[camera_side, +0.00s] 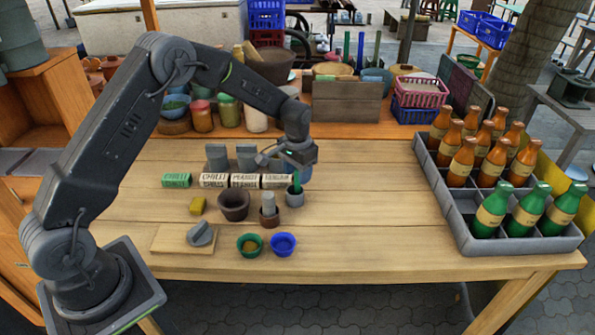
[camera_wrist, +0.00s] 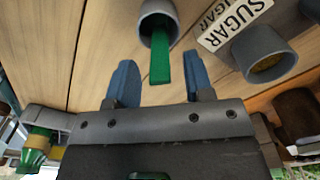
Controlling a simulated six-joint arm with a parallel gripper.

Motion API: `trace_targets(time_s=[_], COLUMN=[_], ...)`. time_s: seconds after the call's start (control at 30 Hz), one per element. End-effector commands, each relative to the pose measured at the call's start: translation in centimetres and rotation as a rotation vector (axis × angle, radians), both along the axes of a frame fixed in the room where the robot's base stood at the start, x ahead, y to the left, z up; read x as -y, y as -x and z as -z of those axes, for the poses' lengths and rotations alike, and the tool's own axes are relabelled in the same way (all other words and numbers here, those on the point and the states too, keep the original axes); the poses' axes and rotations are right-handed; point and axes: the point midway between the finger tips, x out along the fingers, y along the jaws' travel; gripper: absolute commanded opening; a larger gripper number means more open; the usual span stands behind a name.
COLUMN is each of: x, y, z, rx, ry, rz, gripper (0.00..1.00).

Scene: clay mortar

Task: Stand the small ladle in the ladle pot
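The ladle pot (camera_side: 295,199) is a small grey cup standing on the table, right of the pestle cup. A green handle (camera_side: 296,182), seemingly the small ladle's, stands up out of it; its lower end is hidden inside. In the wrist view the pot (camera_wrist: 147,10) shows at the top, with the flat green handle (camera_wrist: 160,60) sticking out towards me. My gripper (camera_side: 298,170) is over the pot. In the wrist view my gripper (camera_wrist: 160,80) has its two blue fingers apart, one either side of the handle, with visible gaps. It is open and holds nothing.
A pestle cup (camera_side: 269,220), brown mortar (camera_side: 233,207), green bowl (camera_side: 250,245) and blue bowl (camera_side: 283,245) stand close by. A bottle crate (camera_side: 460,225) fills the right side. The table between is clear.

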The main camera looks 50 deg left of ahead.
Motion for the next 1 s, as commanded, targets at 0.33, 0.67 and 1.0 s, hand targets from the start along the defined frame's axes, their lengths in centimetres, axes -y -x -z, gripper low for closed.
trace_targets(time_s=[0.33, 0.67, 1.0], x=[0.0, 0.0, 0.0], y=[0.0, 0.0, 0.1], z=[-0.5, -6.7, -12.7], rx=[0.002, 0.006, 0.002], ry=[0.0, -0.001, 0.0], rz=[0.0, 0.0, 0.0], gripper=[0.5, 0.5, 0.5])
